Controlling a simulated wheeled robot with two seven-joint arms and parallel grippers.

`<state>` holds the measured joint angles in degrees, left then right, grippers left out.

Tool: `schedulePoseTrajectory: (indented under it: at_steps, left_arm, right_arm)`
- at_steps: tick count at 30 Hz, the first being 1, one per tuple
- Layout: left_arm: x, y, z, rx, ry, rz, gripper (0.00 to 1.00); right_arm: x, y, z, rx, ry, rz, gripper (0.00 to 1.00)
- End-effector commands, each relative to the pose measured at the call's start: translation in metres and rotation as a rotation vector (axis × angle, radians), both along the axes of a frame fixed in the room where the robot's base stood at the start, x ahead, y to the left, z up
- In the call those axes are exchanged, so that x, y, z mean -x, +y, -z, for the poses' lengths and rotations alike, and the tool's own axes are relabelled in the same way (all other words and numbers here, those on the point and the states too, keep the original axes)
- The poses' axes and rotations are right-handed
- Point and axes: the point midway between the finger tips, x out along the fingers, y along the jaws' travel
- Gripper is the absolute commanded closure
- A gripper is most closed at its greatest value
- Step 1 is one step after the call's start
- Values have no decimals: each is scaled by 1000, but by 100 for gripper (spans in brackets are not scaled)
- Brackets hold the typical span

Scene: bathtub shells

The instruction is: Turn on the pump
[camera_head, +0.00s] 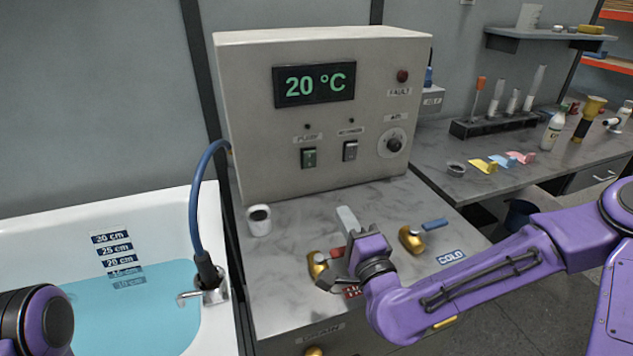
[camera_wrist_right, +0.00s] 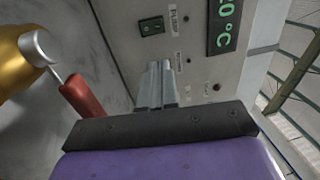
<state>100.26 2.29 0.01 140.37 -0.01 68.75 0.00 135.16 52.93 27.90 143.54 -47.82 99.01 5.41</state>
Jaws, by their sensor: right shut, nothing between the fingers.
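The control box (camera_head: 240,80) stands on the counter. My right gripper (camera_head: 346,218) is shut and empty, low in front of the box, apart from the switch. Its fingers (camera_wrist_right: 158,82) point toward the panel. Only a piece of my left arm shows at lower left; its gripper is out of view.
A grey rocker switch (camera_head: 350,150), a round knob (camera_head: 394,144) and a red fault lamp (camera_head: 402,76) share the panel. Gold taps with red (camera_wrist_right: 80,95) and blue (camera_head: 435,224) handles stand close to my right gripper. A white cup (camera_head: 259,220) and the water-filled bathtub (camera_head: 60,226) are left.

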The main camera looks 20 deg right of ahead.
Motion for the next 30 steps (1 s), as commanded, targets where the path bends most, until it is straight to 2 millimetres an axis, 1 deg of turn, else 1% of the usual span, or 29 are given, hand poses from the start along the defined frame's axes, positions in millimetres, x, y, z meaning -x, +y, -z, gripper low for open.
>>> schedulePoseTrajectory:
  at_steps: [1,2,3,21,25,30]
  left_arm:
    - [0,0,13,0,0,0,57]
    - [0,0,1,0,0,0,57]
    - [0,0,-4,0,0,0,57]
    - [0,0,-43,0,0,0,57]
    - [0,0,-50,0,0,0,57]
    - [0,0,-53,0,0,0,57]
  right_arm:
    - [-5,0,3,-5,-4,-3,100]
    - [-13,1,-5,0,-1,-2,100]
    - [-22,1,-7,0,1,-2,100]
    - [-151,5,-25,-2,2,-1,100]
    - [-170,6,-27,-2,2,-2,100]
    - [-181,6,-27,-2,2,-2,100]
